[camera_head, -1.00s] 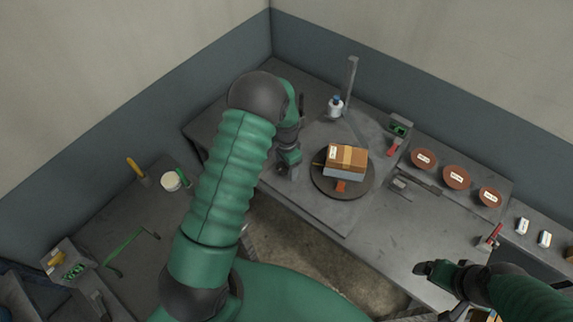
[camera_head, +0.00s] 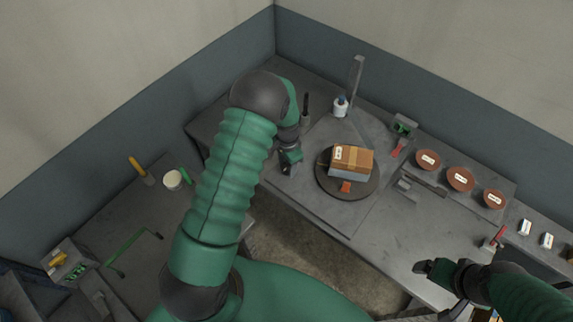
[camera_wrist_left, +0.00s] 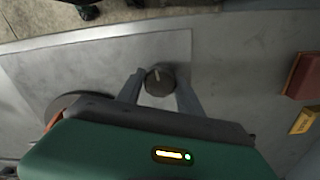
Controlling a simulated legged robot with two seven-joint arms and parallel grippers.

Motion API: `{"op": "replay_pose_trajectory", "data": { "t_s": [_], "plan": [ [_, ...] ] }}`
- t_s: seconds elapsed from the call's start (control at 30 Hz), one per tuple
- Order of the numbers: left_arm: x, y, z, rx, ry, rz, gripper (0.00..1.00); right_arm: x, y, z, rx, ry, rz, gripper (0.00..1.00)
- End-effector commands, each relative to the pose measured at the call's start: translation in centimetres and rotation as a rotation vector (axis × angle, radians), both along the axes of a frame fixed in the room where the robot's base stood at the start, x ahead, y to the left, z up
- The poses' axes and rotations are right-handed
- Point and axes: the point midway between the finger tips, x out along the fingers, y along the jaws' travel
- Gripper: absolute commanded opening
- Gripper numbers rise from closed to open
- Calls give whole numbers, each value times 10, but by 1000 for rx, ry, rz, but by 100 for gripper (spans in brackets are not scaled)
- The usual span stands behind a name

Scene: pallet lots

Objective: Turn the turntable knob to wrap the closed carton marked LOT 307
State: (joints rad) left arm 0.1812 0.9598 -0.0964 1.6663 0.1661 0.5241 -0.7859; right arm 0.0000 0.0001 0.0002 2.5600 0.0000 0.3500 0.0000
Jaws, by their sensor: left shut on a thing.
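The turntable knob (camera_wrist_left: 160,77), dark and round with a pale pointer line, sits between the fingers of my left gripper in the left wrist view. My left gripper (camera_head: 287,170) is shut on it, beside the turntable. The round dark turntable (camera_head: 330,187) carries a brown closed carton (camera_head: 358,154) with a tan tape strip and a white label too small to read. An edge of the turntable also shows in the left wrist view (camera_wrist_left: 68,101). My right gripper (camera_head: 421,267) is over the front of the bench at right; its jaw opening is unclear.
A grey post (camera_head: 355,78) and a white bottle (camera_head: 340,107) stand behind the turntable. Right of it are a small display box (camera_head: 404,126) and several labelled brown discs (camera_head: 460,179). A side table at left holds a white tub (camera_head: 172,180) and a green crank-shaped tool (camera_head: 132,250).

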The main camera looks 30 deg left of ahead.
Motion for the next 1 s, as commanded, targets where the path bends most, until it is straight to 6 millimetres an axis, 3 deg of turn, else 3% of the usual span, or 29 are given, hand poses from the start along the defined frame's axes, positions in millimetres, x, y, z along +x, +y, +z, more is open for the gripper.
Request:
{"op": "replay_pose_trajectory", "data": {
  "t_s": [0.37, 1.0],
  "plan": [
    [3, 4, 0, 5, -7, 170, 3, 0, 0, -5, 0, 0, 0, 89],
    [2, 4, 0, 4, -3, 766, 3, 0, 0, -13, 0, 0, 0, 89]
  ]
}}
